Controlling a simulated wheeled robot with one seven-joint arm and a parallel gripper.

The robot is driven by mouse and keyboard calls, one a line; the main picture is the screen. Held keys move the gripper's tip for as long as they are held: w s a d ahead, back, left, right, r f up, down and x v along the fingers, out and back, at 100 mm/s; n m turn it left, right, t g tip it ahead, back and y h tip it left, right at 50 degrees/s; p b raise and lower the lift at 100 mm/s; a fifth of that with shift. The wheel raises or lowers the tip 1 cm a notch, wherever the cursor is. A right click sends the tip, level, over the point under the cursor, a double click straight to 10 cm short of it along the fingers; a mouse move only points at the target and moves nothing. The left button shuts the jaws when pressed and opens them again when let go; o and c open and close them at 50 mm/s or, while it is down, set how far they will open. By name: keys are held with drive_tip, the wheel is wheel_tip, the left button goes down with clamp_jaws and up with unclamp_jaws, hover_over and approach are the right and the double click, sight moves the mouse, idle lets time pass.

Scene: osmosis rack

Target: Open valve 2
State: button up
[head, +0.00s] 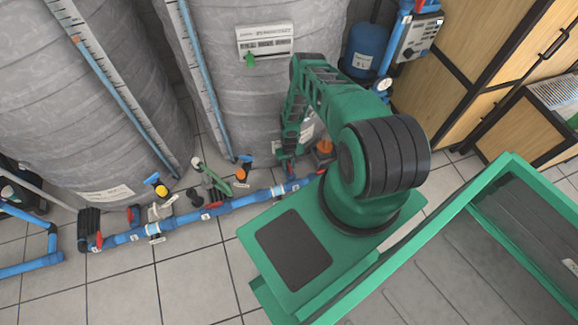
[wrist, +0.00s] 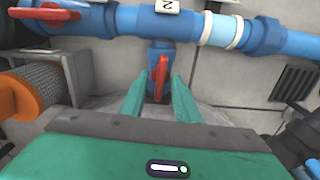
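The valve with the red handle (wrist: 160,76) sits on a short blue branch below the main pipe in the wrist view. A tag with a 2 (wrist: 167,6), seen upside down, is on the pipe above it. The handle appears narrow and roughly in line with the branch. My gripper (wrist: 158,88) is open, with one green finger on each side of the handle and small visible gaps. I cannot tell whether either finger touches it. In the head view my gripper (head: 288,165) is low by the pipe, and the arm partly hides this area.
The blue pipe (head: 225,206) runs along the floor with several other valves. Another red handle (wrist: 45,14) and an orange fitting (wrist: 20,92) lie to the left in the wrist view. A large grey tank (head: 255,85) stands behind the pipe. Tiled floor in front is clear.

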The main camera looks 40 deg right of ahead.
clamp_jaws()
drive_tip(key=shift+n, duration=0.4)
unclamp_jaws()
drive_tip(key=shift+r, duration=0.1)
